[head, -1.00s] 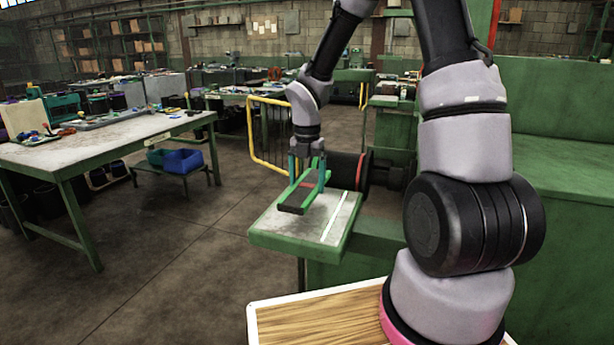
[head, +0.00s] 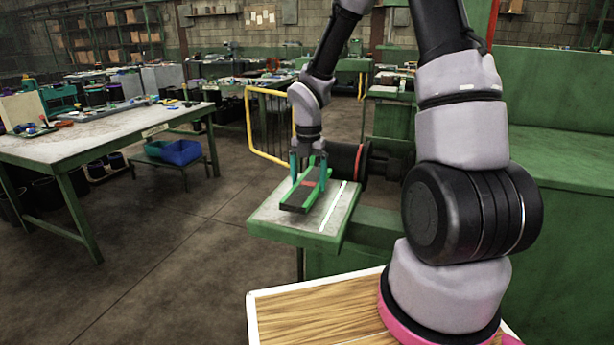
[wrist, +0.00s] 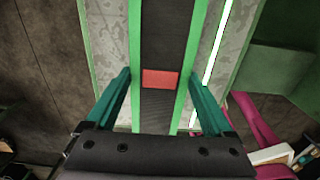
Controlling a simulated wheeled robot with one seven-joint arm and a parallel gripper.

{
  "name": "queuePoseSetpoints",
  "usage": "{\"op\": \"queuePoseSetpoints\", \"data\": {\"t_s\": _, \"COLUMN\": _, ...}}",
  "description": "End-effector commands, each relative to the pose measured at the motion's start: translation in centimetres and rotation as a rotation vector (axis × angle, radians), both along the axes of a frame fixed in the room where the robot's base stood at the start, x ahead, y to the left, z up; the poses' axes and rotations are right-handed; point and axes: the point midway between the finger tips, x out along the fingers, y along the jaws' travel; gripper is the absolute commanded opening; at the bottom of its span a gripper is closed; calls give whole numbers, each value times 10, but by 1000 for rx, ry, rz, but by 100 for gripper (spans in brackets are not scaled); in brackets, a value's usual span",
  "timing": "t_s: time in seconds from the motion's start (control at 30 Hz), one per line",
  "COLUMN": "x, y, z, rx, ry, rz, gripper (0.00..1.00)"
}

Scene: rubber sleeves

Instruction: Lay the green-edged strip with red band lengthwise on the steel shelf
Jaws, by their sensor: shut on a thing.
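The dark strip with green edges (head: 296,203) has a red band (wrist: 160,79) across it. It lies lengthwise along the steel shelf (head: 270,222), over its grey top, and whether it touches the surface is hard to tell. My gripper (head: 308,180) is over the strip, its teal fingers on either side of the strip near the band. In the wrist view the strip runs straight up the picture between the fingers. The shelf's grey top shows on both sides of it, with a white line to the right. The part of the strip below my gripper's body is hidden.
A dark roller with a red ring (head: 358,162) is just right of the shelf. A yellow rail (head: 250,125) stands behind it. A worktable with tools (head: 85,138) and blue bins (head: 181,152) are at the left. Open floor lies between.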

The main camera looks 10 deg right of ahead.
Motion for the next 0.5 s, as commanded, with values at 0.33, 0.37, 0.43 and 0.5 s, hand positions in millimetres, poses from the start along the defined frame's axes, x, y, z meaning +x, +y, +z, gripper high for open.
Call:
{"op": "queuePoseSetpoints", "data": {"t_s": 0.33, "x": -3, "y": -4, "z": -16, "rx": -1, "ry": 2, "rz": 1, "gripper": 29}}
{"op": "queuePoseSetpoints", "data": {"t_s": 0.37, "x": -3, "y": -5, "z": -17, "rx": -1, "ry": 2, "rz": 1, "gripper": 29}}
{"op": "queuePoseSetpoints", "data": {"t_s": 0.43, "x": -4, "y": -5, "z": -19, "rx": 0, "ry": 1, "rz": 1, "gripper": 29}}
{"op": "queuePoseSetpoints", "data": {"t_s": 0.5, "x": -4, "y": -6, "z": -21, "rx": 0, "ry": 1, "rz": 1, "gripper": 29}}
